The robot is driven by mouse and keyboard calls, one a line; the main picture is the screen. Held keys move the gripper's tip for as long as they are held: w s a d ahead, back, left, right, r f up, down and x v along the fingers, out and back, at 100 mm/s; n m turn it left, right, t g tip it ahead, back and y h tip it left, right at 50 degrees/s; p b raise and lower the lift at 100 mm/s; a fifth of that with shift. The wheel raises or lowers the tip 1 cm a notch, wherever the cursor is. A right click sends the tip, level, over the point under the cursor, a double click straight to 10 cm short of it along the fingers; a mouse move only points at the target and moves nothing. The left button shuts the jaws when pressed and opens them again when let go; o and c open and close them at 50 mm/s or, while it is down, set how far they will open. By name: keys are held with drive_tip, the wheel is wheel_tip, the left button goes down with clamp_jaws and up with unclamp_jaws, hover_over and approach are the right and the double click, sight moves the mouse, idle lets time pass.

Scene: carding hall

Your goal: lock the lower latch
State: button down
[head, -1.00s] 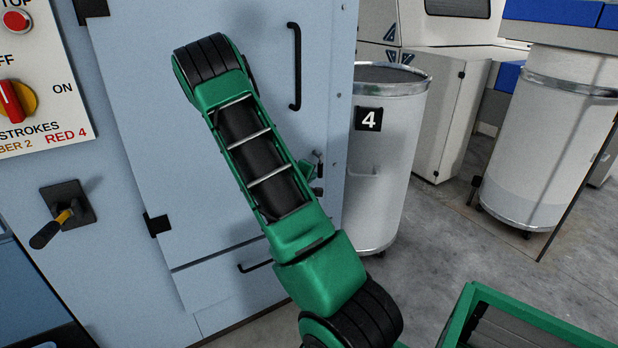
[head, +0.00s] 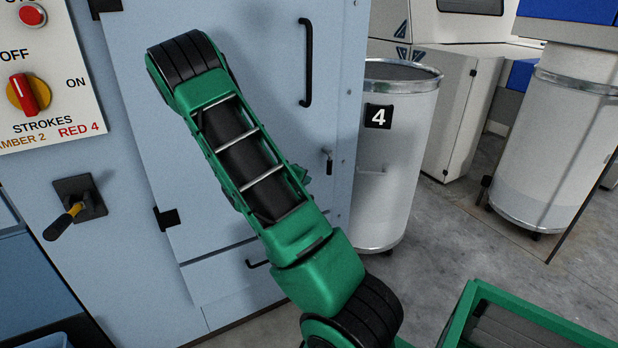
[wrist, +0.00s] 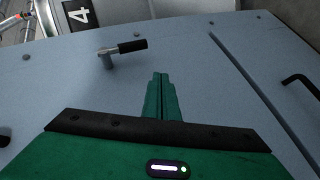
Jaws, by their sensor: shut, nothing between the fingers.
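The lower latch (head: 328,160) is a small metal pivot with a black grip, near the right edge of the pale blue cabinet door (head: 262,60). Its grip hangs downward in the head view. In the wrist view the latch (wrist: 123,48) stands out from the panel, grip pointing right. My gripper (wrist: 160,78) is shut and empty; its fingertips appear below and right of the latch grip, apart from it. In the head view my green arm hides most of the gripper; a small green part shows left of the latch.
A black door handle (head: 307,62) is above the latch. A white drum marked 4 (head: 395,180) stands close to the cabinet's right side. A yellow-and-black lever (head: 66,220) is at left. A green-framed piece (head: 530,315) is at lower right. Grey floor lies open beyond.

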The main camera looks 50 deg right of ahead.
drive_tip(key=a, duration=0.3)
drive_tip(key=s+a, duration=0.1)
drive_tip(key=a, duration=0.1)
drive_tip(key=shift+a, duration=0.4)
drive_tip(key=shift+s+r, duration=0.1)
drive_tip(key=shift+s, duration=0.1)
drive_tip(key=s+a+r+m+g+y, duration=0.1)
drive_tip(key=s+a+r+m+y, duration=0.2)
drive_tip(key=s+a+r+y, duration=0.3)
drive_tip(key=s+a+r+m+g+y, duration=0.2)
drive_tip(key=s+a+r+y, duration=0.5)
drive_tip(key=s+a, duration=1)
drive_tip(key=shift+s+a+r+m+g, duration=0.25)
drive_tip(key=shift+s+m, duration=0.45)
drive_tip(key=shift+s, duration=0.4)
drive_tip(key=shift+d, duration=0.1)
